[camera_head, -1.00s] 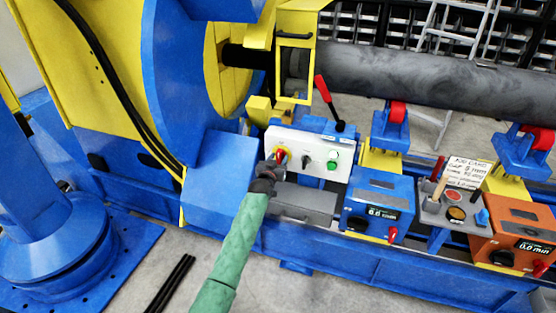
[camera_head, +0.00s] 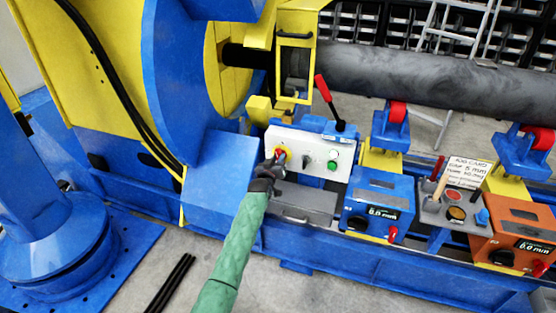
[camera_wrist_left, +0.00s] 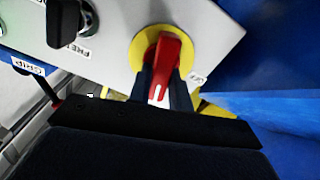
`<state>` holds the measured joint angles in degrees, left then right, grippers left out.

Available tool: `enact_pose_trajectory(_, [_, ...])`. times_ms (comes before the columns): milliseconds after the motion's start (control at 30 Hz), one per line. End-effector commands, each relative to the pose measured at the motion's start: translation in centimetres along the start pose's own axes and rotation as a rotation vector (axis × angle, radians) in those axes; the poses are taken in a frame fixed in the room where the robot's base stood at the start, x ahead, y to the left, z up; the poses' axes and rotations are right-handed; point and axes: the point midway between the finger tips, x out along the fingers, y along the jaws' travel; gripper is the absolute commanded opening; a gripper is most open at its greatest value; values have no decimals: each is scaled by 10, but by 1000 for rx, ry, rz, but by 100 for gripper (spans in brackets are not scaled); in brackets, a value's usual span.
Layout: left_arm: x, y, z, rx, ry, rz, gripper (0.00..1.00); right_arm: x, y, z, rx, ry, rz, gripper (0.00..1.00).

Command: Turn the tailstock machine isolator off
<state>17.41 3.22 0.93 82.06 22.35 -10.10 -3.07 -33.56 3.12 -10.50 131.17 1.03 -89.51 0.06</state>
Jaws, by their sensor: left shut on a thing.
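The isolator is a red rotary handle on a yellow round plate (camera_wrist_left: 144,45), at the left end of a white control panel (camera_head: 308,150). In the left wrist view the red handle (camera_wrist_left: 166,58) stands between my left gripper's two dark fingers, which are shut on it. In the head view my left gripper (camera_head: 275,164) covers part of the handle, and its green-sleeved arm comes up from below. The panel also has a black selector knob (camera_head: 306,160) in the middle and a green button (camera_head: 332,165) at the right. My right gripper is not in view.
A lever with a red grip (camera_head: 323,88) rises behind the panel. A blue box with a display (camera_head: 378,205) and an orange box (camera_head: 515,235) stand to the right. A large blue and yellow wheel housing is at the left, and a grey pipe (camera_head: 430,80) runs behind.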

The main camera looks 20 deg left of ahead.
Motion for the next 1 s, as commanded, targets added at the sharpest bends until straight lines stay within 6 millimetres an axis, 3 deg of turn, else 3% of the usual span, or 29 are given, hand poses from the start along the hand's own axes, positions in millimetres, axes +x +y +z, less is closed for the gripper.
enact_pose_trajectory(1000, [0,-7,4,-962,0,-1,0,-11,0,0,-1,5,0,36])
